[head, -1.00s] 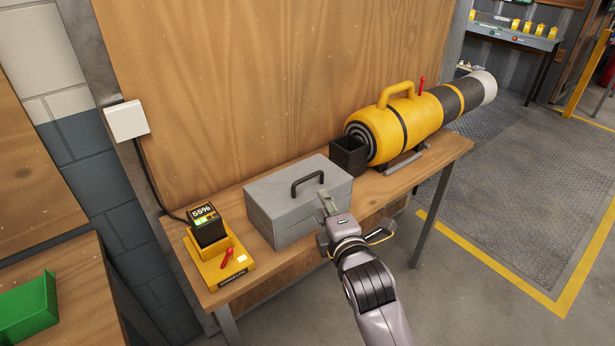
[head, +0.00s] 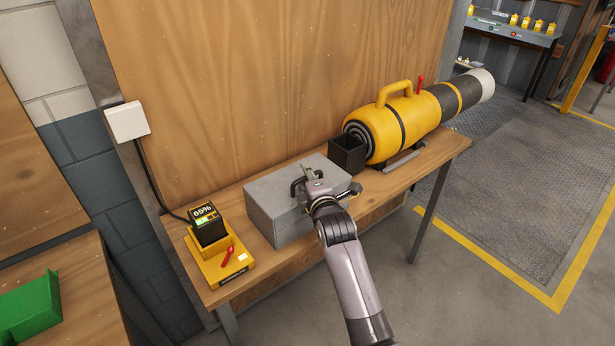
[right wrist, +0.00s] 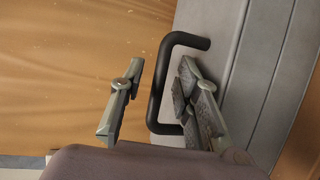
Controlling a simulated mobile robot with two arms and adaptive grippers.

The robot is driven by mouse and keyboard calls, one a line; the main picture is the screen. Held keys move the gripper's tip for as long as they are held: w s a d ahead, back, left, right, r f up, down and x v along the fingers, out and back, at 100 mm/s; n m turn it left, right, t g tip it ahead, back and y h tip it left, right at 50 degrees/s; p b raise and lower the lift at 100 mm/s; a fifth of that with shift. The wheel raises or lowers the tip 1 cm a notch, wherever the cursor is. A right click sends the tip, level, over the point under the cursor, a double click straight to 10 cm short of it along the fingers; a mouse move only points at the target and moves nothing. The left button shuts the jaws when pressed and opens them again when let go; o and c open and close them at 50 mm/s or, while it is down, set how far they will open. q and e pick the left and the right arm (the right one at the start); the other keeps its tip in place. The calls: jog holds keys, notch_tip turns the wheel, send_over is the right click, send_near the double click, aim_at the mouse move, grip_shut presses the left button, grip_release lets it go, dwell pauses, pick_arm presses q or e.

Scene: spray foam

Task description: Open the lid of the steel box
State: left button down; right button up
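The grey steel box (head: 268,218) stands on the wooden workbench in the head view, with its lid shut. Its dark handle (head: 294,188) is on top of the lid, partly covered by my gripper. My right gripper (head: 308,174) is over the box top at the handle. In the right wrist view, the black handle (right wrist: 157,95) lies between the two spread fingers of the gripper (right wrist: 161,72). There is a gap on the left finger's side; the right finger is close to the handle, and contact cannot be told. My left gripper is out of view.
A yellow charger (head: 225,262) with a battery (head: 208,228) stands left of the box. A black open container (head: 347,157) and a yellow foam device (head: 405,125) stand to its right. A wooden panel (head: 270,70) rises behind the bench (head: 210,295).

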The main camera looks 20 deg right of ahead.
jog(key=shift+c, duration=0.5)
grip_shut()
dwell(0.3)
